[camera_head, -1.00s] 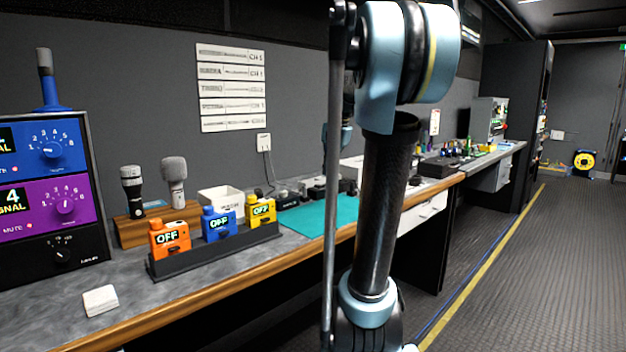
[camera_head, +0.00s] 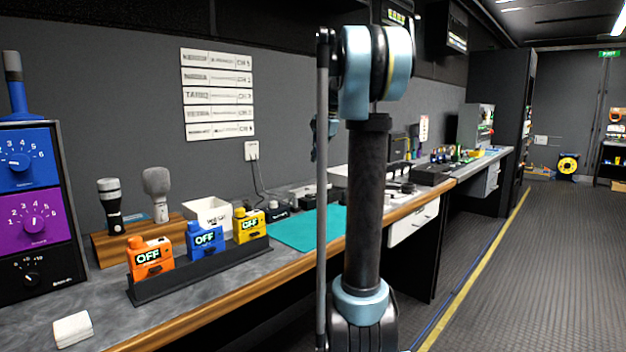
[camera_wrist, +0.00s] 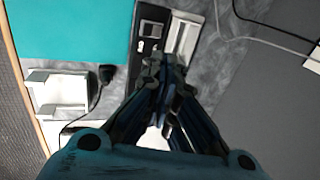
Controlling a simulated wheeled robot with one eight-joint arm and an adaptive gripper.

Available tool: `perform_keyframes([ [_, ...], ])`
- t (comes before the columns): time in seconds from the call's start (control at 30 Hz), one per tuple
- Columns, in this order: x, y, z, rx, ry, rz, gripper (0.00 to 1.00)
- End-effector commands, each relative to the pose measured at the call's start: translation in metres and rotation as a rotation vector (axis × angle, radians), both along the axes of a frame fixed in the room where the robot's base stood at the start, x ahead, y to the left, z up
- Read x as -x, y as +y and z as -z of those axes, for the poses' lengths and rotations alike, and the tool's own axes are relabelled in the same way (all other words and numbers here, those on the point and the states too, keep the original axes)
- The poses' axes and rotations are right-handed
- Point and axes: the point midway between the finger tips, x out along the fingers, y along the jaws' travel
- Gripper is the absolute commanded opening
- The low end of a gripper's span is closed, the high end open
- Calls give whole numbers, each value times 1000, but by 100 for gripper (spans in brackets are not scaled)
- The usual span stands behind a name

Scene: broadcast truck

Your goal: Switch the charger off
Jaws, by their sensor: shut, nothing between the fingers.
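In the wrist view, my gripper (camera_wrist: 165,85) is shut and empty, its fingertips over the near end of a black unit (camera_wrist: 140,60) on the grey bench. This unit, which looks like the charger, has a dark rocker switch (camera_wrist: 151,30) and a pale grey slot or panel (camera_wrist: 186,38) beside it. I cannot tell the switch's position, nor whether the fingers touch the unit. In the head view, my arm stands in front of that part of the bench and hides the gripper.
A teal mat (camera_head: 300,229) lies on the bench; a white holder (camera_wrist: 58,92) and black cable are beside the unit. Further left stand a dark rack (camera_head: 205,274) with orange, blue and yellow packs reading OFF, and microphones. The aisle is clear.

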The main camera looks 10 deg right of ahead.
Motion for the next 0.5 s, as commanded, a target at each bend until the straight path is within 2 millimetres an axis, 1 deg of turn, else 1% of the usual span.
perform_keyframes([
  [0.17, -5, 5, 21, 1, -1, -3, 0],
  [0.5, -19, 14, 78, 1, -1, -3, 0],
])
